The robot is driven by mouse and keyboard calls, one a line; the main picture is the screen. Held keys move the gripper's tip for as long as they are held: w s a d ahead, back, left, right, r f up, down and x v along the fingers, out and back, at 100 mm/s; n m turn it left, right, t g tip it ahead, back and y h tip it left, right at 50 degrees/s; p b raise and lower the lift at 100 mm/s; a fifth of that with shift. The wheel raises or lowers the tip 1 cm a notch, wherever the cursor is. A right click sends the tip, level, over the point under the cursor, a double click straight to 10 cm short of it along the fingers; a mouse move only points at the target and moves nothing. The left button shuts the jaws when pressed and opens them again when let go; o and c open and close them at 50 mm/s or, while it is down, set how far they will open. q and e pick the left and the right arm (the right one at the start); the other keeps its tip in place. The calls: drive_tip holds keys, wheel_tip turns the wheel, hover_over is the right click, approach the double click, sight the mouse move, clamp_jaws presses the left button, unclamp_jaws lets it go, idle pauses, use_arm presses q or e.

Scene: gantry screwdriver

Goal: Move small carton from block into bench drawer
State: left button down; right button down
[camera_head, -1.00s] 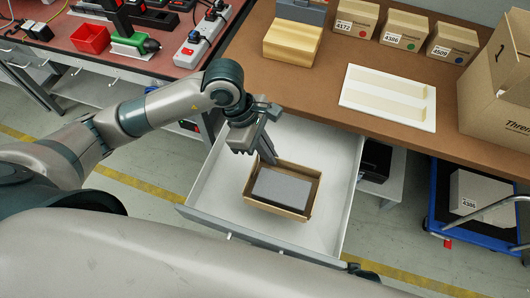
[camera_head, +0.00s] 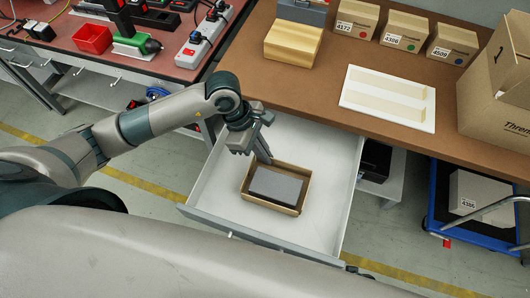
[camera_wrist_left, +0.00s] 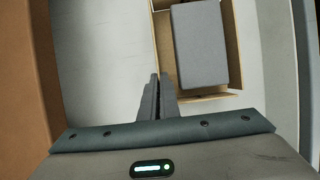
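The small carton (camera_head: 301,200) is an open brown box with a grey block (camera_head: 276,185) inside. It is within the outline of the open bench drawer (camera_head: 327,221), and I cannot tell whether it touches the drawer floor. My left gripper (camera_head: 267,158) points down at the carton's far left corner, its fingers close together on the carton's wall. In the left wrist view the fingers (camera_wrist_left: 156,85) meet the left wall of the carton (camera_wrist_left: 228,50), and the fingertips partly hide that wall. The wooden block (camera_head: 292,43) on the bench is bare on top. My right gripper is not in view.
The brown bench top (camera_head: 300,90) lies behind the drawer. It carries a white tray (camera_head: 388,98), several small cartons at the back and a large open box (camera_head: 495,100) at right. A blue cart (camera_head: 440,218) stands right of the drawer.

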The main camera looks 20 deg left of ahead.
use_arm(q)
drive_tip(key=shift+f, duration=0.25)
